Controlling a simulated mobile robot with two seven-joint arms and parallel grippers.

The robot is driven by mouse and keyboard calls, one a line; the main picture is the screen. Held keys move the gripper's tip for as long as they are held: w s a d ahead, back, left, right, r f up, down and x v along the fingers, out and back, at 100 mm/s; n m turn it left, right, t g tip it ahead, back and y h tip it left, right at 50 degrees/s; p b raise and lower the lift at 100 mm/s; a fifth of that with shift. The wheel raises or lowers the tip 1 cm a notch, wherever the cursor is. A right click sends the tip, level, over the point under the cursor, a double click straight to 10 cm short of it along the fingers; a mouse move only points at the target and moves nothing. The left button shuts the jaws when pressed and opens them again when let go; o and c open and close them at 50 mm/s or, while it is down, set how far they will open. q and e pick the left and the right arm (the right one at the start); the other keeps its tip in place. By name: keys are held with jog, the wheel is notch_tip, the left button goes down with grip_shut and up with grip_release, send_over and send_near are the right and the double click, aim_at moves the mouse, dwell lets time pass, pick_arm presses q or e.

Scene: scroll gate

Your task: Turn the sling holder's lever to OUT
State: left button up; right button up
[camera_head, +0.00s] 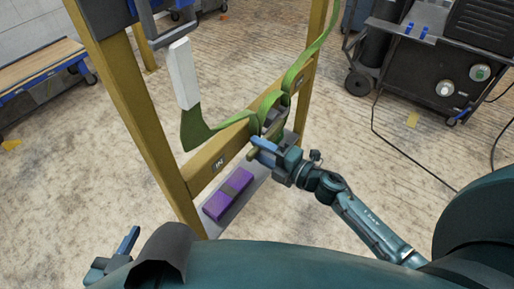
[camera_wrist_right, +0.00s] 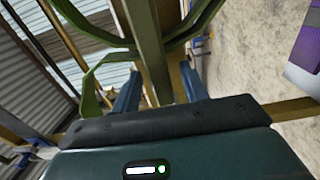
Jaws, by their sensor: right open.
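A yellow wooden gate (camera_head: 146,120) has a crossbar with an IN plate (camera_head: 219,164) at its left and another dark plate (camera_head: 299,80), lettering too small to read, at its right. A green sling (camera_head: 205,131) with a white end hangs around the dark holder at the crossbar's middle. A short olive bar, apparently the lever (camera_head: 252,154), points towards the IN side. My right gripper (camera_head: 260,146) is at the lever; in the right wrist view its blue fingers stand apart with an olive bar (camera_wrist_right: 150,50) between them. Contact is unclear. My left gripper (camera_head: 118,252) is low at the left, partly hidden by my arm.
A purple block (camera_head: 229,195) lies on the grey base below the crossbar. A dark machine cart (camera_head: 425,60) with a cable stands at the back right. A wooden bench (camera_head: 38,68) is at the back left. Floor right of the gate is mostly clear.

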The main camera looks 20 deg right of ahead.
jog(key=shift+w+a, duration=0.4)
jog(key=shift+w, duration=0.1)
grip_shut()
dwell(0.3)
